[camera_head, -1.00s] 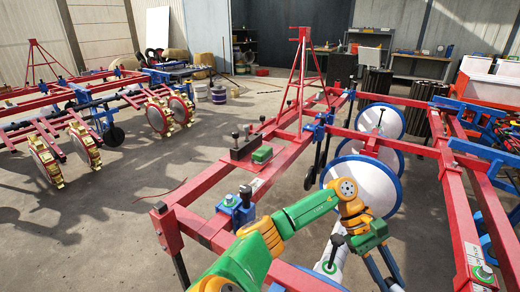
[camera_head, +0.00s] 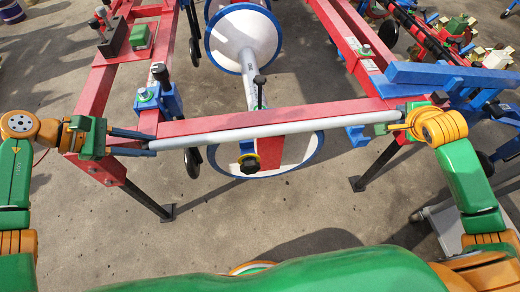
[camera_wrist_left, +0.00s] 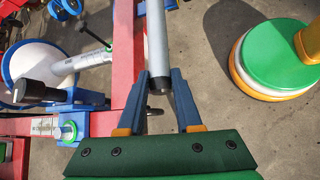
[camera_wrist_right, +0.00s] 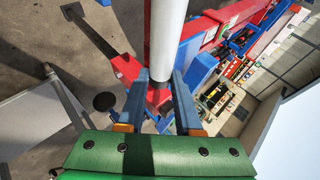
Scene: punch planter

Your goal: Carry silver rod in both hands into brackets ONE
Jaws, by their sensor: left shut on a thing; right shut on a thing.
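A long silver rod (camera_head: 270,132) spans nearly level in front of the red frame in the head view, in front of its front beam. My left gripper (camera_head: 145,143) is shut on its left end; the rod also runs between its fingers in the left wrist view (camera_wrist_left: 157,45). My right gripper (camera_head: 397,126) is shut on the right end, seen in the right wrist view (camera_wrist_right: 165,40). A blue bracket (camera_head: 172,101) with a black lever stands on the left red beam behind the rod.
The red beam (camera_head: 215,126) lies just behind the rod. A white disc with a blue rim (camera_head: 243,35) stands farther back. Blue beams (camera_head: 430,74) cross at the right. The concrete floor in front is clear.

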